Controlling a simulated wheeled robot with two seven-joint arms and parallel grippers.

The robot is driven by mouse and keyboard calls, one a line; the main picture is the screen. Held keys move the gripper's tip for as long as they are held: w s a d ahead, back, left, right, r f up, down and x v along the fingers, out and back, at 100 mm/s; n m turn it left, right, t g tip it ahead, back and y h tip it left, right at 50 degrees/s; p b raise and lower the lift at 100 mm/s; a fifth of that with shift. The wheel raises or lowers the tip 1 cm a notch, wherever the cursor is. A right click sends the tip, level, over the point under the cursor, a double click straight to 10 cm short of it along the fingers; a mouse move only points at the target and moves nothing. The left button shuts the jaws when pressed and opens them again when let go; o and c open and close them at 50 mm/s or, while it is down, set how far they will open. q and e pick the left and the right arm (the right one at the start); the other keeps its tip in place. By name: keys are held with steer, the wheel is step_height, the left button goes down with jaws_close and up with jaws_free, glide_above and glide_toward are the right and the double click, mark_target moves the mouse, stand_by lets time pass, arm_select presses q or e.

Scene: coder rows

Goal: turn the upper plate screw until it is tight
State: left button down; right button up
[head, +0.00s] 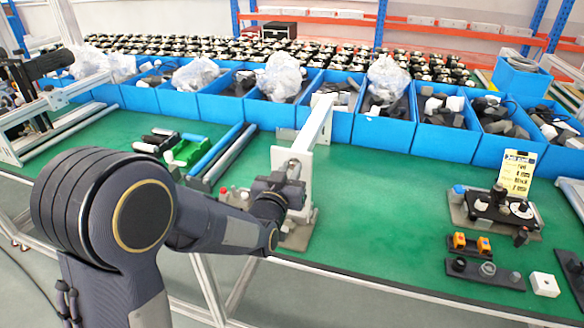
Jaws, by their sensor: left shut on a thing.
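A white upright plate (306,184) stands on a grey base near the front edge of the green table. My left gripper (291,172) is at the upper part of this plate, with its fingers up against it. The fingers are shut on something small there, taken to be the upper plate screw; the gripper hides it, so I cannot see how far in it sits. My right gripper is not in view.
A slanted white bar (316,122) rises behind the plate. Blue bins (388,134) line the back. Left are green and white parts (186,151) and blue and grey rails. Right are a fixture with a yellow card (517,172), orange parts (470,243) and a white block (544,284). The table's middle right is clear.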

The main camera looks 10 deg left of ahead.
arm_select(q)
steer(key=m, duration=0.5)
steer(key=shift+m, duration=0.4)
steer(key=c, duration=1.4)
jaws_free()
steer(key=shift+c, duration=0.2)
steer(key=shift+f+n, duration=0.1)
steer(key=shift+n, duration=0.2)
steer(key=n+b, duration=0.7)
steer(key=shift+f, duration=0.15)
steer(key=shift+n+b, duration=0.8)
steer(key=shift+n, duration=0.2)
steer(key=shift+r, duration=0.3)
